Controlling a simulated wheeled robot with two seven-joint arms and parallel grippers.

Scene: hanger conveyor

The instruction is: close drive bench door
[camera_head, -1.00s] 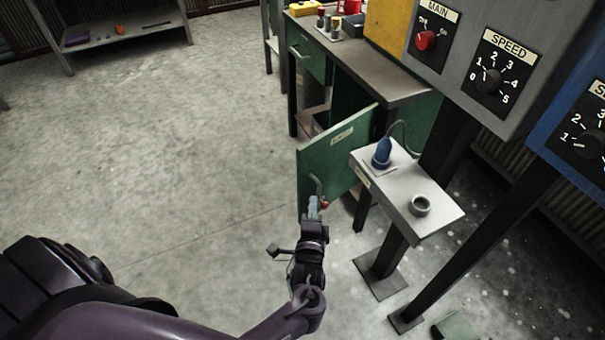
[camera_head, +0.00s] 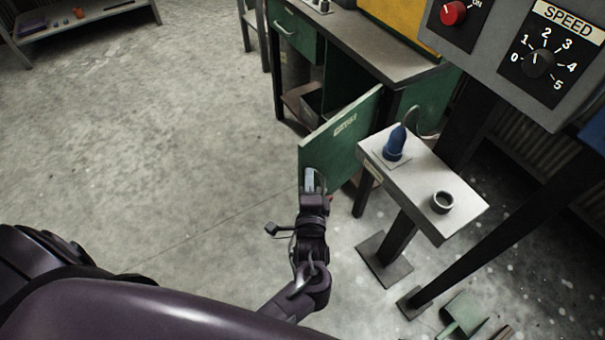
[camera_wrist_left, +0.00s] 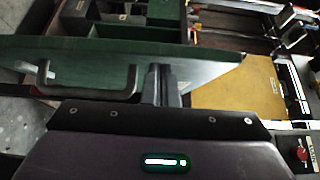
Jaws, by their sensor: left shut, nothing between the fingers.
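The green drive bench door (camera_head: 340,132) stands open, swung out from the dark metal bench (camera_head: 395,62), with a pale label near its top edge. My left gripper (camera_head: 311,182) is shut and empty at the outer end of the door's face. In the left wrist view the closed fingers (camera_wrist_left: 161,86) sit against or very near the door panel (camera_wrist_left: 205,72), beside the dark bar handle (camera_wrist_left: 90,96). I cannot tell whether they touch. The bench's open compartment (camera_head: 312,98) shows a box inside. My right gripper is not in view.
A grey control panel (camera_head: 500,45) overhangs at upper right. The floor left of the door is clear.

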